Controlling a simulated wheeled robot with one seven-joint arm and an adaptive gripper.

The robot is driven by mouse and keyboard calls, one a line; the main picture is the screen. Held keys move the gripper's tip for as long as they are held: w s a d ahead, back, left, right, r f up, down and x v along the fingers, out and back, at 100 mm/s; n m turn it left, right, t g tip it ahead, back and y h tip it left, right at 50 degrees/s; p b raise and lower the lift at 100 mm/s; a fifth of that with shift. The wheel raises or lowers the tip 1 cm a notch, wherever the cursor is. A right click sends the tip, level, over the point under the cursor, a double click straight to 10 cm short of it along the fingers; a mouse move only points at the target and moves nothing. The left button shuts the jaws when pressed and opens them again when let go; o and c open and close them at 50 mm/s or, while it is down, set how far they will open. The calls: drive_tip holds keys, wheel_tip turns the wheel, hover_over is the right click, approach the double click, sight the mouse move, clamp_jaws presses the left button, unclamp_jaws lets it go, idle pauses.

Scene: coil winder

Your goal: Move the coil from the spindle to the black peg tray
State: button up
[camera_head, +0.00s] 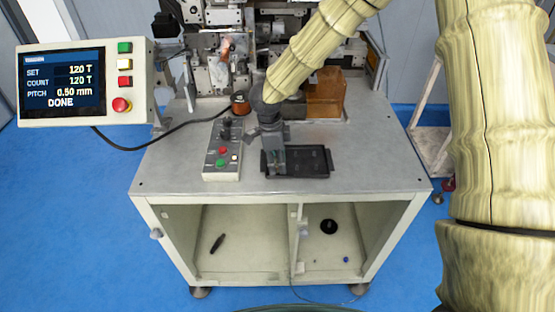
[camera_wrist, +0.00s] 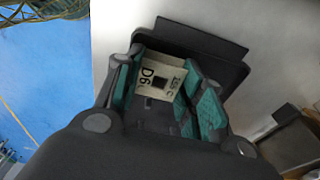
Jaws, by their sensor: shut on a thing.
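My gripper (camera_head: 276,165) points down over the left part of the black tray (camera_head: 318,160) on the tabletop. In the wrist view its teal-padded fingers (camera_wrist: 180,98) are shut on a beige square-ended piece (camera_wrist: 155,78) with black lettering and a dark square opening; I take it for the coil. The fingers hide its sides. The black tray (camera_wrist: 200,35) shows behind the fingers in the wrist view. Whether the coil touches the tray or a peg cannot be told. The spindle cannot be made out clearly among the machine parts.
A button box (camera_head: 222,150) stands close left of the gripper. A brown open bin (camera_head: 326,95) and a copper-coloured spool (camera_head: 240,104) are behind. The winding machine (camera_head: 225,45) fills the back. A display panel (camera_head: 85,85) reads DONE. The table's front right (camera_head: 380,170) is clear.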

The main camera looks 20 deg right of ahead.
drive_tip(key=shift+f, duration=0.2)
drive_tip(key=o, duration=1)
drive_tip(key=shift+r, duration=0.15)
drive_tip(key=r, duration=0.7)
drive_tip(key=a+r, duration=0.1)
drive_tip(key=r, duration=0.3)
drive_tip(key=shift+w+a+r, duration=0.1)
drive_tip(key=shift+w+r, duration=0.15)
drive_tip(key=shift+r, duration=0.1)
